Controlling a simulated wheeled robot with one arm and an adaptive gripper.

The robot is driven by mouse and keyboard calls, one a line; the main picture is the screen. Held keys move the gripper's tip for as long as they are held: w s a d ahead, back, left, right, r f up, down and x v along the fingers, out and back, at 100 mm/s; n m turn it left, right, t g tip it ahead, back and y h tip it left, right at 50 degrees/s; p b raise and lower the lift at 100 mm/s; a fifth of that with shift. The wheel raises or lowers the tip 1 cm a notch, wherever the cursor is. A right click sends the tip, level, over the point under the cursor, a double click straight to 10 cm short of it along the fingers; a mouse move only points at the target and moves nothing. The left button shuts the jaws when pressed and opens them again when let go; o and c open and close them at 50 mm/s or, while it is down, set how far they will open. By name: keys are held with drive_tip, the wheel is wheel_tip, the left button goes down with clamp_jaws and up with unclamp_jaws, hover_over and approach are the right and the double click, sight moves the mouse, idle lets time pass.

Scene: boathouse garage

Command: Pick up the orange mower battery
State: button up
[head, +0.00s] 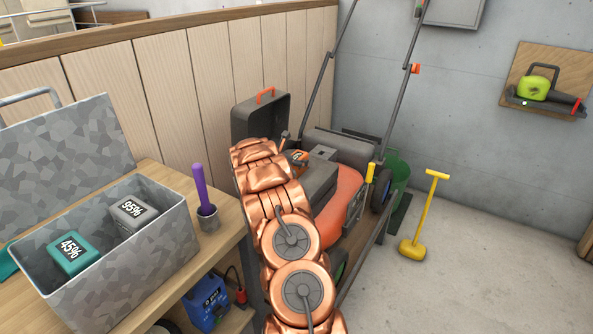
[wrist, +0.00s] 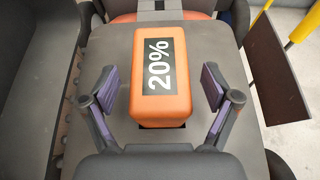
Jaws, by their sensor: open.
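The orange mower battery (wrist: 178,92), marked 20%, sits upright in a dark slot in the grey deck (wrist: 215,35) of the mower. My gripper (wrist: 159,89) is open around it, with one finger on each side and a gap between each pad and the battery. In the head view the orange mower (head: 345,195) stands by the wooden partition, with a dark cover (head: 262,118) with an orange handle raised.
A grey camouflage box (head: 150,260) on the wooden bench (head: 225,245) holds a teal 45% battery (head: 70,255) and a grey 95% battery (head: 132,211). A yellow-handled tool (head: 425,215) stands right, with open floor beyond.

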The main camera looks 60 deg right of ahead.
drive_tip(key=shift+x, duration=0.9)
clamp_jaws()
